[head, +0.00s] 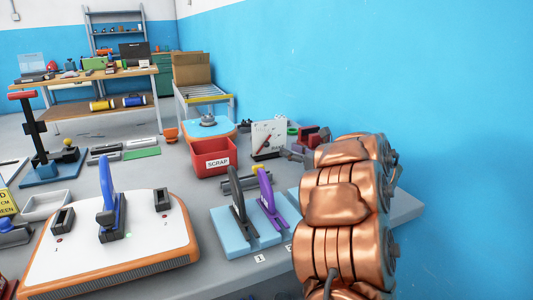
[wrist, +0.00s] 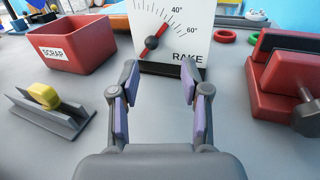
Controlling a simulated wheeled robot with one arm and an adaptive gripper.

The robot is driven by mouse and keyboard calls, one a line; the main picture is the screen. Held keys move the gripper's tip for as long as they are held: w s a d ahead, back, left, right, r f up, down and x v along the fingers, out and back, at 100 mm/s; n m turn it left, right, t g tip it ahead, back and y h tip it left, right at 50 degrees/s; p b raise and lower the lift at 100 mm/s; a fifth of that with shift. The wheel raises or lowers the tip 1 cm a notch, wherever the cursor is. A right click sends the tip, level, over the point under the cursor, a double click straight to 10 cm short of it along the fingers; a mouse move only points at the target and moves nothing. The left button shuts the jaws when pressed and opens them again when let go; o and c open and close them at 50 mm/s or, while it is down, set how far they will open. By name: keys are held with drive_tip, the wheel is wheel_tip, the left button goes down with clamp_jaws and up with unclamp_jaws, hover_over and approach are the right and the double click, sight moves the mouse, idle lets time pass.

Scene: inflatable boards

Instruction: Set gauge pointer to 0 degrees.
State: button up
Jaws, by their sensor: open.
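The gauge (wrist: 190,22) is a white upright board with a dial scale marked 40° and 60° and the word RAKE. It stands in front of my gripper in the wrist view and shows small in the head view (head: 269,138). Its red pointer (wrist: 152,42) turns about a dark hub and slants up to the right, its tip a little below the 40° label. The 0 mark is not in view. My gripper (wrist: 160,72) is open and empty, its two fingers apart, just short of the board's base. In the head view my copper-coloured arm hides part of the bench.
A red SCRAP bin (wrist: 72,42) stands left of the gauge. A grey channel with a yellow piece (wrist: 43,96) lies at left. A red vise-like block (wrist: 285,90) stands close at right. Red and green rings (wrist: 226,36) lie behind it. The bench between is clear.

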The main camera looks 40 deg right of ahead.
drive_tip(key=shift+a+f+n+y, duration=0.25)
drive_tip(key=shift+f+n+y, duration=0.05)
drive_tip(key=shift+f+n, duration=0.1)
drive_tip(key=shift+w+a, duration=0.1)
drive_tip(key=shift+w, duration=0.15)
drive_tip(key=shift+w+a, duration=0.15)
drive_tip(key=shift+w, duration=1.7)
drive_tip(key=shift+w+a, duration=0.15)
drive_tip(key=shift+w, duration=1.7)
drive_tip(key=shift+c, duration=0.4)
clamp_jaws()
